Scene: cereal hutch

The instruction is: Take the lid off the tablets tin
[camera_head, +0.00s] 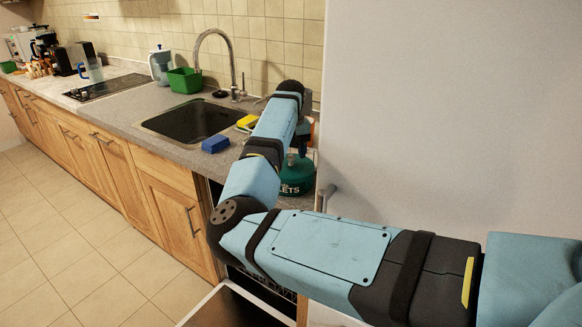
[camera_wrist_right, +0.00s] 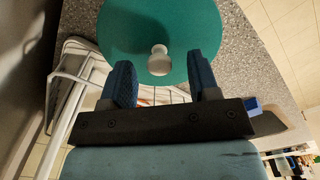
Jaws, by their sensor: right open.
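The tablets tin (camera_head: 298,178) is dark green with pale lettering and stands upright on the counter near the tall white panel; my right arm hides part of it. In the right wrist view its round green lid (camera_wrist_right: 128,30) has a white knob (camera_wrist_right: 159,62). My right gripper (camera_wrist_right: 160,68) is open, with its two blue-padded fingers on either side of the knob and gaps between. The knob is not gripped. In the head view my right forearm mostly hides this gripper. My left gripper is not in view.
A blue sponge (camera_head: 215,144) and a yellow block (camera_head: 248,121) lie by the sink (camera_head: 190,122). A white wire rack (camera_wrist_right: 78,72) is close beside the tin. A tall white panel (camera_head: 440,110) stands to the right. An appliance door (camera_head: 235,308) hangs open below the counter.

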